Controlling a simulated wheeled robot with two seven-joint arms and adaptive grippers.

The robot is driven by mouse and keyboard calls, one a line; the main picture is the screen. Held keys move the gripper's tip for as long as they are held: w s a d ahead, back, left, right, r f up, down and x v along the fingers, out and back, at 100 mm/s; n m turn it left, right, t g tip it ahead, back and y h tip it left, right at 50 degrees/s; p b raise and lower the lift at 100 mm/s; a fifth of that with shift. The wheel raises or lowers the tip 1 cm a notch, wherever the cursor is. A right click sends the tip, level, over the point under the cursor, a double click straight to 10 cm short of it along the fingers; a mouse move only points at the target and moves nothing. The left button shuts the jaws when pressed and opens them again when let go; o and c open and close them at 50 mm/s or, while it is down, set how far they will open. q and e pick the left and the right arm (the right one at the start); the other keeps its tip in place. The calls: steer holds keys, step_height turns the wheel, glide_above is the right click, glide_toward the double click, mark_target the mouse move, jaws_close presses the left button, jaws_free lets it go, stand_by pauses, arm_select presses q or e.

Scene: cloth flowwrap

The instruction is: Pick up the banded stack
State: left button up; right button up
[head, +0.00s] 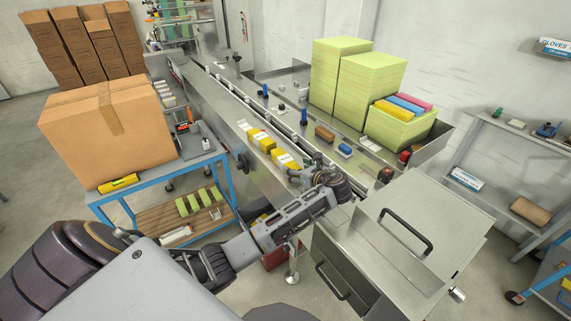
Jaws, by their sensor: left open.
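Yellow packs with white bands lie in a row on the steel machine's conveyor: one (262,139) farther back, another (285,158) nearer. My left arm comes in from the lower left and bends at the wrist over the machine's front part. My left gripper (301,177) is open beside the nearer yellow pack, low over the belt. Its fingers are small and dark here, and I cannot tell whether they touch the pack. The arm hides part of the belt in front. My right gripper is not in view.
Tall yellow-green striped stacks (368,82) stand on the machine's right side, beside a lower one (398,126) topped with coloured pieces. A brown block (324,133) and a blue-and-white item (345,150) lie on the deck. A handled steel cover (425,215) stands at the near right.

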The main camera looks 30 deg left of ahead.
mark_target(290, 166)
arm_select(q)
steer(key=shift+p+x, duration=0.5)
steer(key=shift+x, duration=2.1)
steer(key=shift+s+a+r, duration=0.1)
steer(key=shift+s, duration=0.05)
steer(key=c, duration=1)
steer(key=shift+r, duration=0.1)
steer(key=shift+r+b, duration=0.4)
steer(key=shift+r, duration=4.55)
steer(key=shift+s+f, duration=0.1)
